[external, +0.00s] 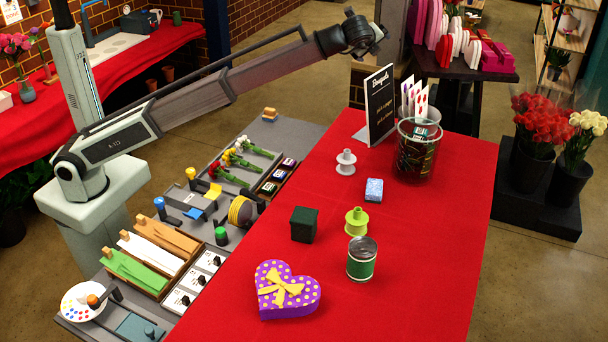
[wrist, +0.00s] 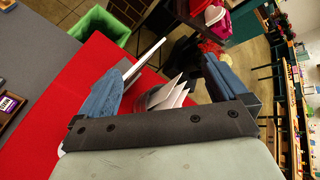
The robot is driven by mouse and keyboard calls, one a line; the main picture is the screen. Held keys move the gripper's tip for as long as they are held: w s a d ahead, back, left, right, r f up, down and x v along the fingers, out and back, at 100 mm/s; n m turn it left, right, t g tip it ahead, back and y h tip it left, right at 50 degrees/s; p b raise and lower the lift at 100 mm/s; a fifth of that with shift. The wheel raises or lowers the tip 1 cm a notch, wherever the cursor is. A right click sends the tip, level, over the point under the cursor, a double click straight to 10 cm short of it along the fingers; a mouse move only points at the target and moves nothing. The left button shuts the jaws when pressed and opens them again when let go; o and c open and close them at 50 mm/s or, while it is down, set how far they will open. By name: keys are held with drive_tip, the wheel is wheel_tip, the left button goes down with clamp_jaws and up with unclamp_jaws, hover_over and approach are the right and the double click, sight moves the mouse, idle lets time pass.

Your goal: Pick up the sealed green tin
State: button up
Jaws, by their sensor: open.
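A tin with a green label and a grey metal rim (external: 362,262) stands upright on the red cloth, right of the purple heart box. Its top looks dark grey; I cannot tell for sure if it is sealed. A dark green square box (external: 304,225) stands left of and behind it. My gripper (external: 366,28) is high up at the back, far from the tin, and holds nothing. The wrist view shows its two blue-grey fingers (wrist: 163,64) spread apart, with white cards beyond them. The tin is not in the wrist view.
The cloth's right side is clear.

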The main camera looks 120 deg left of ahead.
drive_tip(key=w+d+f+m+h, duration=0.25)
drive_tip(key=w+d, duration=0.55)
drive_tip(key=d, duration=0.4)
drive_tip(key=m+h, duration=1)
drive_tip(key=m, duration=0.1)
approach(361, 261)
drive_tip(key=a, duration=0.1)
drive_tip(key=s+a, duration=0.1)
drive_tip(key=a, duration=0.1)
drive_tip(key=shift+y, duration=0.25)
drive_tip(key=shift+d+f, duration=0.2)
drive_tip(key=shift+f, duration=0.05)
wheel_tip(361, 261, down, 13)
drive_tip(key=shift+a+f, duration=0.15)
drive_tip(key=shift+f, duration=0.05)
drive_tip(key=c, duration=1.3)
